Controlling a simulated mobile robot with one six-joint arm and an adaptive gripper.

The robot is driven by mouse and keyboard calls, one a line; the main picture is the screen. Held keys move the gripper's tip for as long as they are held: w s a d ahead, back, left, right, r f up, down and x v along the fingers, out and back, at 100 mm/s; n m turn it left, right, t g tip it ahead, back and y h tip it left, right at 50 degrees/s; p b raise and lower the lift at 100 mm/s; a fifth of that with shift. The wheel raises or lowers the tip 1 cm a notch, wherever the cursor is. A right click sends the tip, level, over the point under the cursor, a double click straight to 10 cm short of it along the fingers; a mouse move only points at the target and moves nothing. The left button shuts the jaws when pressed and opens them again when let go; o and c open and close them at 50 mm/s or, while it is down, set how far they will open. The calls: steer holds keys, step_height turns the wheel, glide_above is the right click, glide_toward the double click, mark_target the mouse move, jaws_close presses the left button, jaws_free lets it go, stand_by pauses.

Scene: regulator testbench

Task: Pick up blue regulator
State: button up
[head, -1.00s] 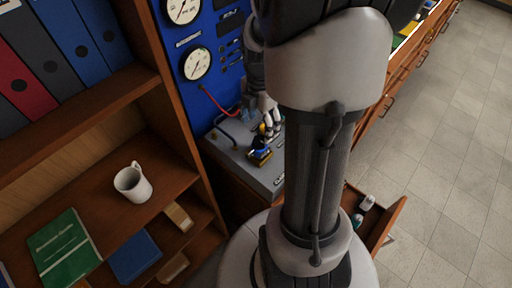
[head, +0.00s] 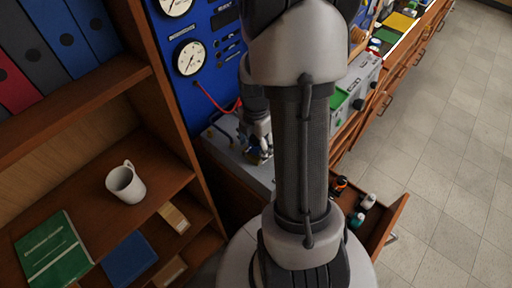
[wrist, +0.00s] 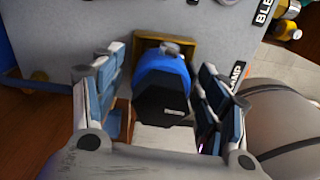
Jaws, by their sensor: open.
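The blue regulator (wrist: 162,85) is in the middle of the wrist view, blue on top with a dark lower body. It sits at a brass-coloured square mount (wrist: 188,48) on the grey bench. My gripper (wrist: 165,105) is open, with one finger on each side of the regulator and a gap visible on both sides. In the head view my gripper (head: 258,140) is down at the grey bench and hides most of the regulator.
A blue panel with gauges (head: 190,57) stands behind the grey bench (head: 245,172). An open drawer (head: 385,222) with several small items is at the lower right. A shelf with a white mug (head: 125,182) is at the left. The floor at the right is clear.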

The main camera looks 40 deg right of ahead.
steer(key=shift+c, duration=0.6)
steer(key=shift+r, duration=0.1)
jaws_close()
